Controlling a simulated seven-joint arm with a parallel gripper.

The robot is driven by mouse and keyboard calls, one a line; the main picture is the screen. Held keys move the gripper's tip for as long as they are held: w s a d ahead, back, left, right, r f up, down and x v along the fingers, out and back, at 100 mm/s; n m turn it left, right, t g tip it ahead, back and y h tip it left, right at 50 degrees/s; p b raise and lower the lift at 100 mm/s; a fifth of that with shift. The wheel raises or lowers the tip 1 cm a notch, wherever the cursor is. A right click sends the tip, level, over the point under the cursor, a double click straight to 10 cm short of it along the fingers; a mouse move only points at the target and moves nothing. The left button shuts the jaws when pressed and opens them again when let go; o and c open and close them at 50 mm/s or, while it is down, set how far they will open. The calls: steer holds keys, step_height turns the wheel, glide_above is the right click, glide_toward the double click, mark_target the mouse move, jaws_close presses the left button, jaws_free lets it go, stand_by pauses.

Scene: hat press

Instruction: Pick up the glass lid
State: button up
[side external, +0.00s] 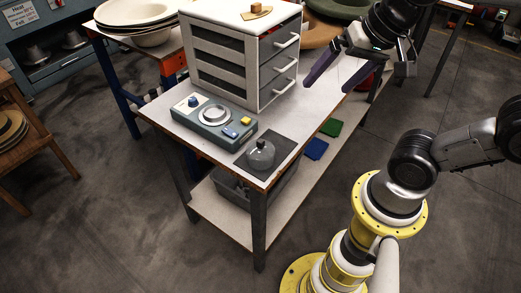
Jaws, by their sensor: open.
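The glass lid (261,152) is a clear dome with a small knob on top. It sits on a dark square mat (284,144) at the near corner of the white table. My gripper (346,77) is open and empty. It is at the upper right, beside the drawer cabinet, well away from the lid. Its dark fingers are spread apart. Nothing hides the lid.
A grey-blue device (237,131) with a round plate, knob and buttons stands left of the lid. The white drawer cabinet (240,60) stands behind, its handles facing right. Blue (316,149) and green (331,127) squares lie right of the lid.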

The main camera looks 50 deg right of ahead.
steer(key=w+f+m+g, duration=0.1)
steer(key=w+m+g, duration=0.1)
steer(key=w+m, duration=0.55)
steer(key=m+g, duration=0.2)
steer(key=g, duration=0.1)
glide_above(261, 141)
step_height(261, 141, down, 8)
steer(key=f, duration=0.9)
steer(key=shift+s+a+f, duration=0.1)
steer(key=shift+s, duration=0.1)
steer(key=shift+w+f, duration=0.15)
steer(key=shift+f, duration=1.35)
steer(key=shift+w+f, duration=0.15)
steer(key=shift+f, duration=1.3)
steer(key=c, duration=1.4)
steer(key=shift+s, duration=0.1)
steer(key=shift+c, duration=0.2)
